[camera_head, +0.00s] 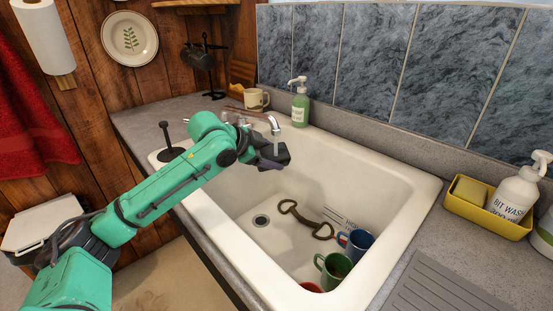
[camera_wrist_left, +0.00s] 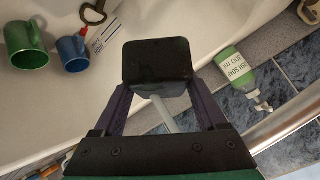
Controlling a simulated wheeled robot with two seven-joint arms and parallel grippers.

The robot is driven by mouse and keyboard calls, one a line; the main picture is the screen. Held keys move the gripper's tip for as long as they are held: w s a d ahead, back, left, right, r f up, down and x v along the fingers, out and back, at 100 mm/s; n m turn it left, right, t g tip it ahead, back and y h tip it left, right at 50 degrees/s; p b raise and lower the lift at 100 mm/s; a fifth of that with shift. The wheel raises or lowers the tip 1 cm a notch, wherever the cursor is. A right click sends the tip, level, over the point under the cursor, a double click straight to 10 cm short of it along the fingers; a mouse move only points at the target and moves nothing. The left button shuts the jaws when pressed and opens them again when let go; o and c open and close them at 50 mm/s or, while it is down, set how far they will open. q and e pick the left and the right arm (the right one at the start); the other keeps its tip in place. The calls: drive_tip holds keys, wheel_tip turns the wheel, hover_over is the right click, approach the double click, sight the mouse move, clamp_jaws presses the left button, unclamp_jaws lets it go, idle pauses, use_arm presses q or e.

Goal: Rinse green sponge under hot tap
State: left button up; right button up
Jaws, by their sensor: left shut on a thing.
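My left gripper (camera_head: 262,155) is over the far left part of the white sink (camera_head: 352,172), just below the tap (camera_head: 262,117). It is shut on a dark, nearly black block (camera_head: 281,156), which also shows between its fingers in the left wrist view (camera_wrist_left: 157,60). The block is sponge-shaped, but no green shows on it. A pale strip (camera_head: 277,144) hangs from the spout down to the block and looks like running water. It also shows as a pale bar (camera_wrist_left: 165,113) near the block in the wrist view. My right gripper is not in view.
In the sink lie a green mug (camera_head: 328,276), a blue mug (camera_head: 355,245) and a horse bit (camera_head: 306,219). A green soap bottle (camera_head: 300,108) and a cream mug (camera_head: 256,99) stand behind it. A yellow caddy (camera_head: 487,213) holds a yellowish sponge and a white bottle.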

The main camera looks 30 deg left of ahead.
use_arm(q)
drive_tip(key=shift+d, duration=0.1)
drive_tip(key=shift+w+d+p, duration=0.45)
drive_tip(key=shift+d+p, duration=0.4)
drive_tip(key=shift+p, duration=0.1)
drive_tip(key=shift+w+d, duration=0.1)
drive_tip(key=shift+d, duration=0.15)
drive_tip(key=shift+s+a+f, duration=0.1)
drive_tip(key=shift+s+a, duration=0.1)
drive_tip(key=shift+s, duration=0.3)
drive_tip(key=shift+s+a, duration=0.15)
drive_tip(key=shift+s, duration=0.3)
drive_tip(key=shift+s+a+b, duration=0.25)
drive_tip(key=shift+s+b, duration=0.45)
drive_tip(key=shift+s, duration=0.05)
